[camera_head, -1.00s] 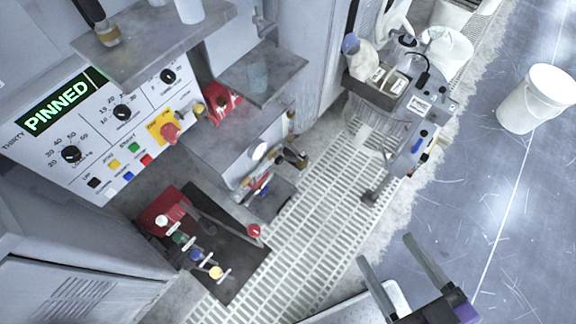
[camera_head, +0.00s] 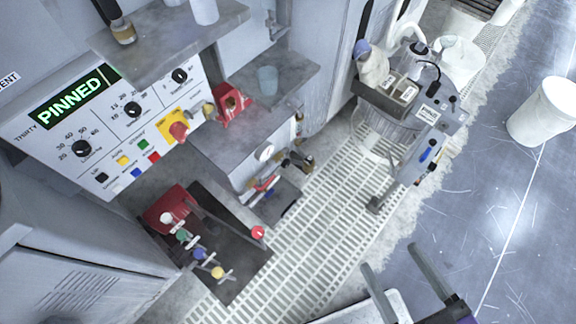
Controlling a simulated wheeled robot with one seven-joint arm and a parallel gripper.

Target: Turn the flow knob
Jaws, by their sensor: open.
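A pale control panel (camera_head: 62,171) on the left carries several black dial knobs, at its lower left (camera_head: 81,148), its middle (camera_head: 132,109) and its upper right (camera_head: 180,76). Their small labels are too blurred for me to tell which one is the flow knob. Below the panel, a row of coloured valve handles (camera_head: 199,254) stands on a dark mat. My gripper (camera_head: 390,258) is at the bottom right edge, with two dark fingers apart and nothing between them. It is far from the panel and touches no knob; its base is cut off.
A green PINNED display (camera_head: 72,97) and a red stop button (camera_head: 179,131) are on the panel. Grey shelves (camera_head: 172,45) jut out nearby. A cart with bins (camera_head: 390,97) stands at upper centre. A white bucket (camera_head: 541,112) stands right. Pale floor grating (camera_head: 320,225) lies clear between.

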